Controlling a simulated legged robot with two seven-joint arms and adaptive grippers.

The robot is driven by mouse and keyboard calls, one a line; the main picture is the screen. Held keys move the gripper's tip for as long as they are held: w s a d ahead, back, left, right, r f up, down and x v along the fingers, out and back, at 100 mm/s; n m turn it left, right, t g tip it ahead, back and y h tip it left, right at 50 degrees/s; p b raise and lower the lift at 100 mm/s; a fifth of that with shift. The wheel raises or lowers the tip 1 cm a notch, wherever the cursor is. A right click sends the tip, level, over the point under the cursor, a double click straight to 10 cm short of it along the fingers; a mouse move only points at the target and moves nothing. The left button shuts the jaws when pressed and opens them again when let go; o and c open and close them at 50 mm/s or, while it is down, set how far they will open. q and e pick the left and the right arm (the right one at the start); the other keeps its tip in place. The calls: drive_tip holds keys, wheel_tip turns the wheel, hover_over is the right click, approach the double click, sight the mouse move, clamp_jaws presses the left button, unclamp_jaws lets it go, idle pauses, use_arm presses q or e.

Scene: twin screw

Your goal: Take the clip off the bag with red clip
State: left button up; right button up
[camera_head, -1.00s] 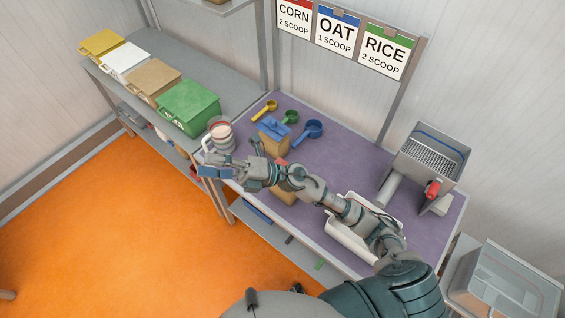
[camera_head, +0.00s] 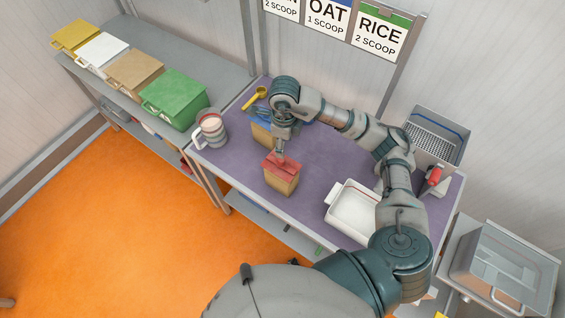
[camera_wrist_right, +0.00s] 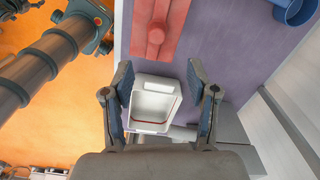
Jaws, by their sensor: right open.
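The brown bag (camera_head: 282,184) with the red clip (camera_head: 279,166) across its top stands upright on the purple table. My right gripper (camera_head: 281,150) is above it, pointing down, close to the red clip. In the right wrist view my right gripper (camera_wrist_right: 160,88) is open and empty. The red clip (camera_wrist_right: 155,30) shows at the top of that view, beyond the fingertips and not between them. I cannot tell from the head view whether the gripper touches the clip. My left gripper is not in view.
A second bag (camera_head: 261,132) with a blue clip stands behind, partly hidden by my arm. A clear jug (camera_head: 211,130) stands at the left edge. A white tray (camera_head: 354,212) lies to the right. A metal hopper (camera_head: 436,135) stands at the far right.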

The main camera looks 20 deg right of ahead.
sight(281, 161)
drive_tip(key=f, duration=0.3)
drive_tip(key=a+f, duration=0.1)
drive_tip(key=f, duration=0.1)
drive_tip(key=shift+p, duration=0.35)
drive_tip(key=f, duration=0.2)
drive_tip(key=f+p, duration=0.1)
drive_tip(key=f, duration=0.2)
drive_tip(key=shift+w+d+f, duration=0.2)
drive_tip(key=shift+f, duration=0.1)
drive_tip(key=shift+a, duration=0.1)
drive_tip(key=shift+a, duration=0.15)
clamp_jaws()
